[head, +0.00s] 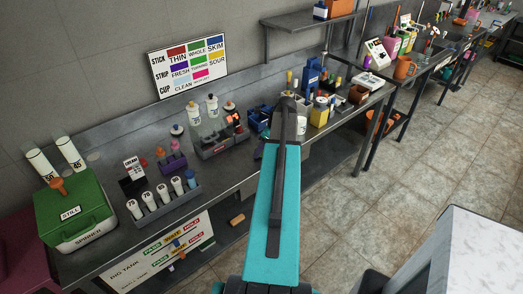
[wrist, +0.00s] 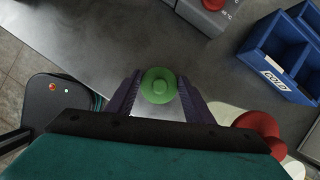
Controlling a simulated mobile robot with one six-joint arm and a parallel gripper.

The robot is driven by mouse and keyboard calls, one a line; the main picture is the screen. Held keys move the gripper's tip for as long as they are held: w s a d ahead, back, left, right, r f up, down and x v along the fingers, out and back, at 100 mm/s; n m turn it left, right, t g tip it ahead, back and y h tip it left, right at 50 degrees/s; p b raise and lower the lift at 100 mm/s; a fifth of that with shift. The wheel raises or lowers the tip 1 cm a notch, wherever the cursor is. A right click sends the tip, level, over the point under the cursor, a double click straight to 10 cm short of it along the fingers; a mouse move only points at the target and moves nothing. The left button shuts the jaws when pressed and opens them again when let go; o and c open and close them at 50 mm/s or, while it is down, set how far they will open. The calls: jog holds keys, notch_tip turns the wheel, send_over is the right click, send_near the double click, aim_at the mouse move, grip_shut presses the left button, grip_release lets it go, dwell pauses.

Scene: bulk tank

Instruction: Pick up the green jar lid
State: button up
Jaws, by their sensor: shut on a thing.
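The green jar lid (wrist: 158,86) is round with a raised centre. It shows in the wrist view between the two dark fingers of my gripper (wrist: 157,97). My gripper is shut on the lid, with a finger against each side. The grey steel bench top (wrist: 130,40) shows behind the lid, and I cannot tell the gap between them. In the head view my teal arm reaches over the bench and hides the gripper and the lid.
Blue bins (wrist: 287,50) stand right of my gripper in the wrist view. A red round-topped thing (wrist: 258,128) is close on the right. In the head view a rack of white bottles (head: 163,200) and a green spinner box (head: 75,210) stand on the left. The bench front edge is near my arm.

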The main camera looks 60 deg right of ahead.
jog(key=shift+r, duration=0.1)
jog(key=shift+r+b, duration=0.8)
jog(key=shift+r, duration=0.55)
jog(key=shift+s+r, duration=0.2)
jog(key=shift+r, duration=0.05)
jog(key=s+d+r+b, duration=0.1)
jog(key=s+b, duration=0.3)
jog(key=s, duration=1.1)
jog(key=shift+s+d+r, duration=0.25)
jog(key=shift+d+r, duration=0.05)
jog(key=shift+d, duration=0.25)
